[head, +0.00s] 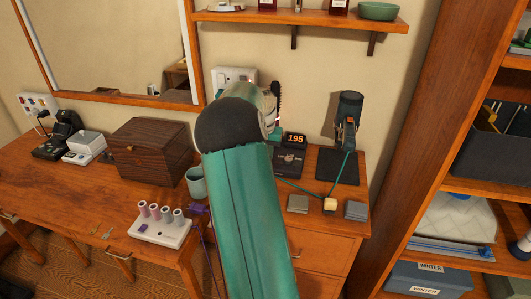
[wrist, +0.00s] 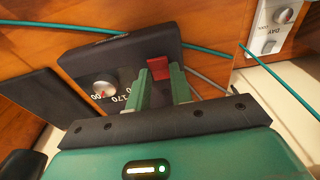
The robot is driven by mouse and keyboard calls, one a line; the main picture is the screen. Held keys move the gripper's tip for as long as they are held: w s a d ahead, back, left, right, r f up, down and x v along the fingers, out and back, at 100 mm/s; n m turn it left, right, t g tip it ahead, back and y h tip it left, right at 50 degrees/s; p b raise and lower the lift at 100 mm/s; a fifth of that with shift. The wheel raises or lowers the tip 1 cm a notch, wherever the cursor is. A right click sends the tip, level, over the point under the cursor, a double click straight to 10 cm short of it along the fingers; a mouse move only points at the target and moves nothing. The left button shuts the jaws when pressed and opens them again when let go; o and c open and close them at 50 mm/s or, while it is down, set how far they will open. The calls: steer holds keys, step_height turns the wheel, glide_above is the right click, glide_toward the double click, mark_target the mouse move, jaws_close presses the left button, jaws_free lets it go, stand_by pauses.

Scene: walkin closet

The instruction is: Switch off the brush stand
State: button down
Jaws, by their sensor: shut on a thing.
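The brush stand (head: 289,162) is a dark base with a lit display reading 195, in the head view on the right part of the desk. A dark bristled brush (head: 277,100) stands upright at its back. In the wrist view the stand's black base (wrist: 118,62) shows a silver dial (wrist: 104,86) with numbers around it and a red switch (wrist: 159,68). My gripper (wrist: 162,80) has its two green fingers at either side of the red switch, shut on it. In the head view my arm hides the gripper and part of the stand.
Another tool on a stand (head: 347,115) is close on the right, with teal cords (head: 340,180) across the desk. A mug (head: 196,182), wooden box (head: 150,150) and white roller tray (head: 160,229) are to the left. A shelf (head: 300,16) hangs above.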

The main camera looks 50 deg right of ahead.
steer(key=c, duration=1.2)
jaws_free()
steer(key=shift+c, duration=0.2)
step_height(320, 180, up, 14)
steer(key=a, duration=0.1)
steer(key=shift+s+a+f, duration=0.2)
steer(key=shift+s+a, duration=0.15)
